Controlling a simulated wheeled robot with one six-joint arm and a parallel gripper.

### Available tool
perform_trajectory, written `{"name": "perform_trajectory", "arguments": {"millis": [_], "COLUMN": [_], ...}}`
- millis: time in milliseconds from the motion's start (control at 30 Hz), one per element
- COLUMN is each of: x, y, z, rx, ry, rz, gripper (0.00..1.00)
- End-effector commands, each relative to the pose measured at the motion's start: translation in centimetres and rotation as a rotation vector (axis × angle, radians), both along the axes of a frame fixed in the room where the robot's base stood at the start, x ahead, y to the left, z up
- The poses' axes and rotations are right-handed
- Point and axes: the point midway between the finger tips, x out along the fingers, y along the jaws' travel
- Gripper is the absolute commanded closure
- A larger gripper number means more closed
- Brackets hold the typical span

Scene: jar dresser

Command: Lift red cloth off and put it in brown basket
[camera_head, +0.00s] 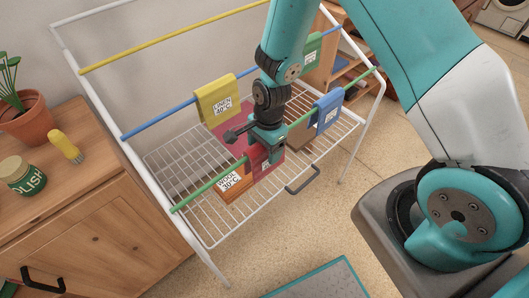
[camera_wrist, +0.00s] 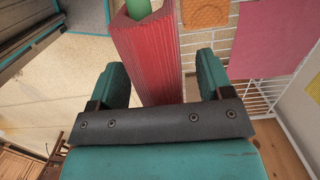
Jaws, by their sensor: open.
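The red cloth (camera_head: 262,164) hangs over the front green rod (camera_head: 207,189), partly hidden by my gripper. In the wrist view the red cloth (camera_wrist: 147,55) shows as a folded strip over the green rod. My gripper (camera_head: 267,148) is open at the rod. In the wrist view my gripper (camera_wrist: 160,78) has one finger on each side of the cloth, with gaps showing, so it is not clamped. I cannot make out a brown basket for certain; a brown surface (camera_head: 302,134) shows just right of my gripper, partly hidden.
An orange cloth (camera_head: 232,184) hangs close left of the red one, a blue cloth (camera_head: 327,112) farther right. A yellow cloth (camera_head: 217,98) and a green cloth (camera_head: 312,45) hang behind. A pink sheet (camera_wrist: 275,38) lies near the wire shelf. A wooden dresser (camera_head: 100,190) stands left.

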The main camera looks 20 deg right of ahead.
Motion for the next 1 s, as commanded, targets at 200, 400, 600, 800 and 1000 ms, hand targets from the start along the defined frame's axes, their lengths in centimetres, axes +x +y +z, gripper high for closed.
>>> {"name": "perform_trajectory", "arguments": {"millis": [200, 400, 600, 800, 1000], "x": [0.0, 0.0, 0.0, 0.0, 0.1], "y": [0.1, 0.0, 0.0, 0.0, 0.1], "z": [-0.4, -0.4, -0.4, -0.2, 1.2], "rx": [0.001, 0.001, 0.001, 0.001, 0.002], "ry": [-0.002, -0.002, -0.002, -0.002, -0.005], "rz": [0.000, 0.000, 0.000, 0.000, -0.001], "gripper": [0.27, 0.59, 0.82, 0.82, 0.82]}}
